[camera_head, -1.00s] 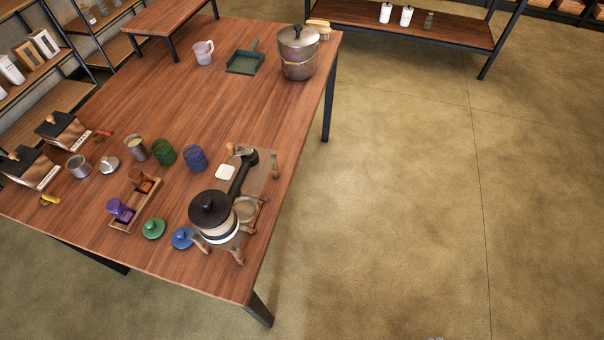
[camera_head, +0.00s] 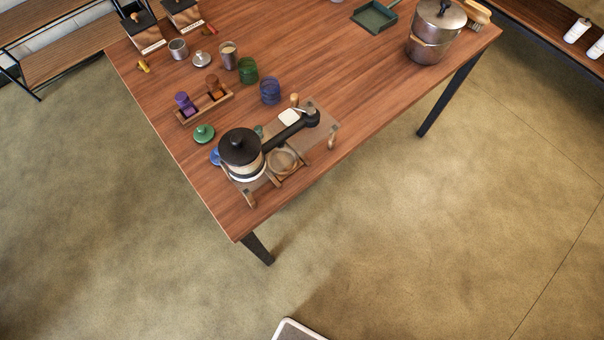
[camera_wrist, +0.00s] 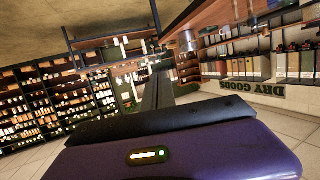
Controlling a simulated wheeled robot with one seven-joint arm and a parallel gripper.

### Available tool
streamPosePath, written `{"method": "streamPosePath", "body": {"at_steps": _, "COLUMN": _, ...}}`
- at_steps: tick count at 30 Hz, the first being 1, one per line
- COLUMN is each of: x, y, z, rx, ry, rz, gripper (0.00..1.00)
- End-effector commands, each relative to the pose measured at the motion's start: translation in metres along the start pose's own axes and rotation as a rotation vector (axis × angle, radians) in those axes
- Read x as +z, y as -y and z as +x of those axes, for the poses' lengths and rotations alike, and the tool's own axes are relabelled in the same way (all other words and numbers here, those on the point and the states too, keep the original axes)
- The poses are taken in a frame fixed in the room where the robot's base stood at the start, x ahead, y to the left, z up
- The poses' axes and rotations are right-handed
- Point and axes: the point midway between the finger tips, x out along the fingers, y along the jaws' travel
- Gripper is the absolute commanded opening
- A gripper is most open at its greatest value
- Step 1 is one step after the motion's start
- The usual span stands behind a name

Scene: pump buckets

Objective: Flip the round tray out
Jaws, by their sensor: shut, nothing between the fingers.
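The round tray (camera_head: 283,160) is a small, wood-coloured disc on a low wooden stand (camera_head: 325,125) near the table's front edge. It sits just right of a pale, banded canister with a black lid (camera_head: 240,147). A black arm (camera_head: 290,132) reaches from the canister to a dark round fitting behind the tray. My gripper (camera_wrist: 158,92) shows only in the wrist view; its dark fingers are together and empty. They point toward distant shelving, and the tray cannot be made out there. My gripper is not in the head view, so its distance from the tray cannot be told.
The wooden table (camera_head: 350,75) also carries a metal pot (camera_head: 432,35), a green dustpan (camera_head: 374,17), a small rack with purple and brown cups (camera_head: 204,103), and green and blue glasses. Open floor (camera_head: 430,230) lies in front and to the right.

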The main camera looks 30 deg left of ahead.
Motion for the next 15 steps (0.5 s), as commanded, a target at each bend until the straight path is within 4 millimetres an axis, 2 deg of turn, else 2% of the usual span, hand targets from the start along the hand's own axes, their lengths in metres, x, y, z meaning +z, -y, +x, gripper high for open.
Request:
{"method": "streamPosePath", "body": {"at_steps": 5, "x": 0.037, "y": 0.004, "z": 0.035, "rx": -0.012, "ry": 0.065, "rz": 0.133, "gripper": 0.0}}
{"method": "streamPosePath", "body": {"at_steps": 8, "x": 0.069, "y": 0.015, "z": 0.069, "rx": -0.037, "ry": 0.139, "rz": 0.267, "gripper": 0.0}}
{"method": "streamPosePath", "body": {"at_steps": 12, "x": 0.108, "y": 0.045, "z": 0.119, "rx": -0.104, "ry": 0.266, "rz": 0.464, "gripper": 0.0}}
{"method": "streamPosePath", "body": {"at_steps": 15, "x": 0.126, "y": 0.073, "z": 0.153, "rx": -0.168, "ry": 0.363, "rz": 0.591, "gripper": 0.0}}
